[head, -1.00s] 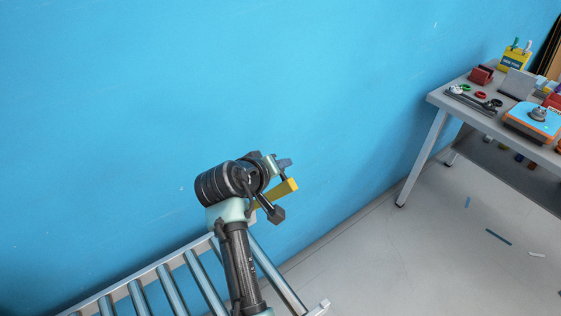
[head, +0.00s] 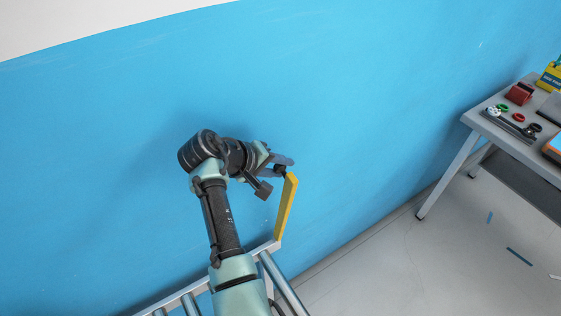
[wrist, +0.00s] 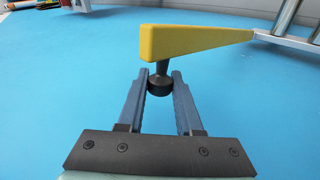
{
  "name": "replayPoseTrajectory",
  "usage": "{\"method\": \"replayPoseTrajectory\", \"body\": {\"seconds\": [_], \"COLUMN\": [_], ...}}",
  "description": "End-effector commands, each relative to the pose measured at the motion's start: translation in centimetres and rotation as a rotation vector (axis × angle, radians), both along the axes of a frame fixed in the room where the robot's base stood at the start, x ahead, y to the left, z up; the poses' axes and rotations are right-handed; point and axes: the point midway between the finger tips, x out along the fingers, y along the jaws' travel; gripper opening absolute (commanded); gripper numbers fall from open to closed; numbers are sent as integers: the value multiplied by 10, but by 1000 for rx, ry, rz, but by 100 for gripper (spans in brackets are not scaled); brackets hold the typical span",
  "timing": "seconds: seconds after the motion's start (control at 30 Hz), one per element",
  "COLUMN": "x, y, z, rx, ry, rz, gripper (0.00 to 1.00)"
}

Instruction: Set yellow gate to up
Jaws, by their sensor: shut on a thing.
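The yellow gate (head: 286,208) is a flat bar that rises from the end of the roller conveyor in the head view. It stands steeply, close to upright, with its top leaning a little to the right. In the wrist view the gate (wrist: 195,41) runs from its wide end at the middle to its narrow end by the metal frame. A dark knob (wrist: 160,84) sticks out from the wide end. My gripper (head: 284,166) is at the gate's upper end, its two blue fingers (wrist: 163,88) shut on the knob.
The roller conveyor (head: 189,303) lies below, along the blue wall (head: 380,70). A grey table (head: 500,130) with tools and small items stands at the right. The floor between them has only a few small strips.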

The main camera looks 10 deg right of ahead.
Motion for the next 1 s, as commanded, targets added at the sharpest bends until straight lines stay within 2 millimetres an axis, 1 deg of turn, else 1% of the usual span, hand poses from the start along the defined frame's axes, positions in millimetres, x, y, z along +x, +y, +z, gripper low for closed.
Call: {"method": "replayPoseTrajectory", "body": {"seconds": [0.03, 0.27, 0.3, 0.43, 0.47, 0.8, 0.87, 1.0], "x": [3, 4, 4, 4, 3, 2, 0, -7], "y": [1, 2, 2, 2, 2, 3, 6, 19], "z": [3, 4, 4, 4, 3, 4, 7, 21], "rx": [-2, -2, -2, -1, -2, -1, -1, -1], "ry": [-11, -15, -15, -12, -11, -9, -9, -11], "rz": [8, 10, 10, 8, 8, 6, 7, 9], "gripper": [0, 0, 38, 61, 64, 64, 64, 64]}}
